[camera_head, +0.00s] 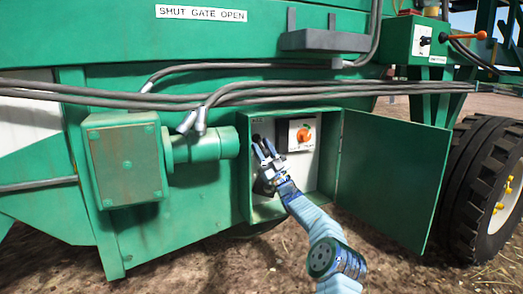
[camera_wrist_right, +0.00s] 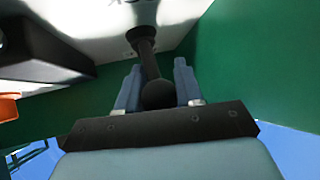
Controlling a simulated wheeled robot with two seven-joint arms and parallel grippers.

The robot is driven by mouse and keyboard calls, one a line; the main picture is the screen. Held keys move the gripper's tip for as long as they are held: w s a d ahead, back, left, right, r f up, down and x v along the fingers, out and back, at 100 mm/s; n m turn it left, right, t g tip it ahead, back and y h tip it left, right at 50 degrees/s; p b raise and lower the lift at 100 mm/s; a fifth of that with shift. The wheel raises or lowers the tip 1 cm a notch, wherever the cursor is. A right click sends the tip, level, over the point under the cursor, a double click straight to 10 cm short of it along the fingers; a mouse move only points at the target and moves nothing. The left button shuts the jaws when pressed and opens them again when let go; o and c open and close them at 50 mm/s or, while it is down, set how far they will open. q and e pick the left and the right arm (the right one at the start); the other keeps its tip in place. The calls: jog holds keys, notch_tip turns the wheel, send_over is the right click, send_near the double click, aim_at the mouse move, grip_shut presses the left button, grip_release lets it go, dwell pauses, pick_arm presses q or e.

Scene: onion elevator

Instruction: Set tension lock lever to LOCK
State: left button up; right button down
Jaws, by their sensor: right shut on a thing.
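The tension lock lever (camera_wrist_right: 147,62) is a black rod with a round ball knob, mounted on the white back panel of an open green box. In the wrist view, its knob end lies between the two blue-grey fingers of my right gripper (camera_wrist_right: 157,84), which is shut on it. In the head view, my right gripper (camera_head: 264,150) reaches into the left part of the box, and the dark lever top (camera_head: 257,139) shows at its fingertips. My arm and gripper hide most of the lever there. I cannot read a LOCK mark. My left gripper is not in view.
An orange knob (camera_head: 304,135) sits on a unit right of the lever. The green box (camera_head: 244,185) has its door (camera_head: 390,175) swung open to the right. A green motor housing (camera_head: 125,165) stands to the left. Cables (camera_head: 250,90) run above; a tyre (camera_head: 480,180) is far right.

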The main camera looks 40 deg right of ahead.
jog(key=shift+a, duration=0.1)
jog(key=c, duration=0.8)
grip_release()
jog(key=shift+o, duration=0.2)
jog(key=v, duration=1.3)
jog(key=shift+s+f+b, duration=0.2)
jog(key=shift+f+b, duration=0.15)
